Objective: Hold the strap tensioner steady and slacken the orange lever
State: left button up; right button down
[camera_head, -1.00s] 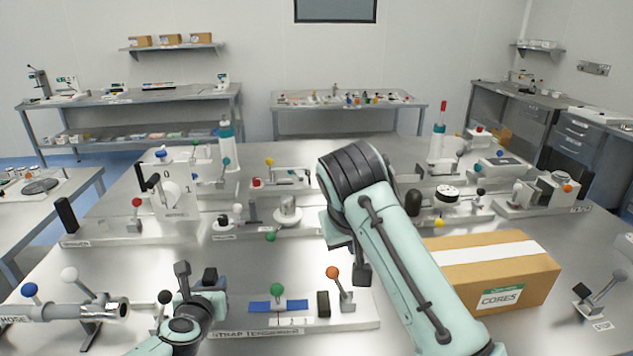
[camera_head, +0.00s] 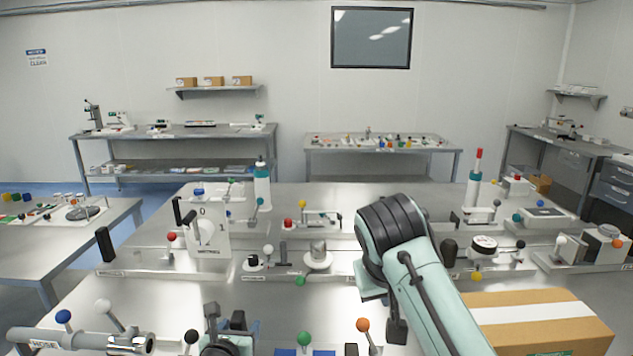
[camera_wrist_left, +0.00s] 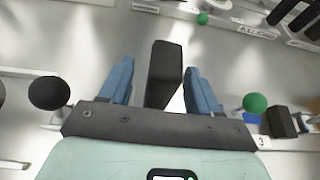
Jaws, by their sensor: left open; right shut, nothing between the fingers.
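The strap tensioner lies along the bottom edge of the head view, partly cut off. Its green knob (camera_head: 304,338), blue strap (camera_head: 285,352) and orange lever knob (camera_head: 362,325) show. My left gripper (camera_wrist_left: 159,67) is open in the left wrist view, its blue fingers on either side of an upright black block (camera_wrist_left: 165,75); I cannot tell whether they touch it. The green knob (camera_wrist_left: 255,103) is to the right there and a black ball (camera_wrist_left: 48,93) to the left. My right gripper (camera_head: 397,330) is shut and empty, pointing down just right of the orange knob; its fingertips are partly hidden.
A cardboard box (camera_head: 535,312) stands right of my right arm. A grey hose fitting (camera_head: 80,340) with blue and white knobs lies at the lower left. A row of fixtures, including a white switch unit (camera_head: 208,230), stands behind. Bare metal tabletop lies between.

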pick_arm(q)
jog(key=v, duration=1.1)
jog(key=shift+s, duration=0.45)
